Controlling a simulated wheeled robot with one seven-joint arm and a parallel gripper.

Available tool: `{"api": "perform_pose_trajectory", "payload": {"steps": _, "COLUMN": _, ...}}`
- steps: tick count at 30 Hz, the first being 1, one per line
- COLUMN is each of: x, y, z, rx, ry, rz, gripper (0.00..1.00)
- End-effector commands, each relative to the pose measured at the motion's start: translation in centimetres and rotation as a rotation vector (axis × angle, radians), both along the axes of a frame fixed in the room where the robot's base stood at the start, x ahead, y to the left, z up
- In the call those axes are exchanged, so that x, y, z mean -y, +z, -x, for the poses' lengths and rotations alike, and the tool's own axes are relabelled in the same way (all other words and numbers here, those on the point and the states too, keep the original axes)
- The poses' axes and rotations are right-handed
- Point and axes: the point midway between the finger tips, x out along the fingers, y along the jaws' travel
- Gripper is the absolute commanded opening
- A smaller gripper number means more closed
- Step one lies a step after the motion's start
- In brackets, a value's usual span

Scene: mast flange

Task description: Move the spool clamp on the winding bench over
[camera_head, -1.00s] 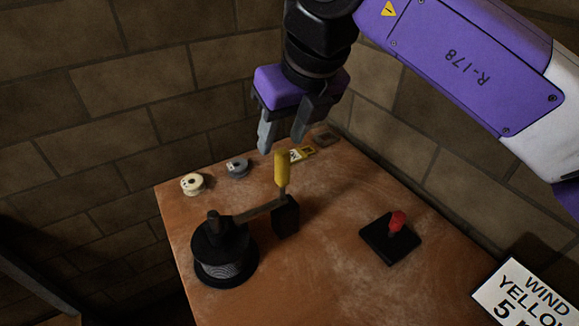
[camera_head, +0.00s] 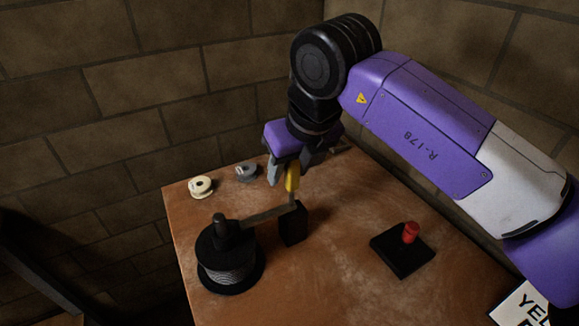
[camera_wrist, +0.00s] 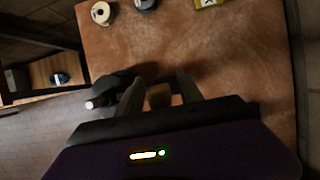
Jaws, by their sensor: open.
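The spool clamp has a flat metal arm (camera_head: 265,216) running from a post on the black spool (camera_head: 231,262) to a black block (camera_head: 294,225). A yellow handle (camera_head: 292,178) stands upright at the block end of the arm. My gripper (camera_head: 288,172) is open at the top of the handle, fingers pointing down. The handle's lower part is hidden in the wrist view.
On the wooden bench (camera_head: 340,270), a red knob (camera_head: 410,232) stands on a black plate (camera_head: 401,257) at the right. A cream reel (camera_head: 201,187) and a grey reel (camera_head: 246,172) sit at the back left. Brick walls (camera_head: 120,110) rise behind. A sign (camera_head: 530,303) is at the lower right.

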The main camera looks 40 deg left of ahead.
Motion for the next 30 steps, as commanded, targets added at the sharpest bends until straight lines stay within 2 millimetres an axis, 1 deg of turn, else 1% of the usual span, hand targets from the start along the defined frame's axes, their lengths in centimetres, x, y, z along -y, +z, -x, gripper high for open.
{"api": "perform_pose_trajectory", "payload": {"steps": 6, "x": -0.02, "y": -0.04, "z": -0.02, "rx": 0.000, "ry": 0.000, "rz": 0.000, "gripper": 0.44}}
{"api": "perform_pose_trajectory", "payload": {"steps": 8, "x": -0.02, "y": -0.03, "z": -0.03, "rx": 0.000, "ry": 0.000, "rz": 0.000, "gripper": 0.34}}
{"api": "perform_pose_trajectory", "payload": {"steps": 9, "x": -0.02, "y": -0.03, "z": -0.03, "rx": 0.000, "ry": 0.000, "rz": 0.000, "gripper": 0.26}}
{"api": "perform_pose_trajectory", "payload": {"steps": 11, "x": -0.01, "y": -0.02, "z": -0.03, "rx": 0.000, "ry": 0.000, "rz": 0.000, "gripper": 0.14}}
{"api": "perform_pose_trajectory", "payload": {"steps": 13, "x": -0.01, "y": -0.02, "z": -0.02, "rx": 0.000, "ry": 0.000, "rz": 0.000, "gripper": 0.00}}
{"api": "perform_pose_trajectory", "payload": {"steps": 30, "x": 0.00, "y": 0.01, "z": -0.02, "rx": 0.000, "ry": 0.000, "rz": -0.001, "gripper": 0.00}}
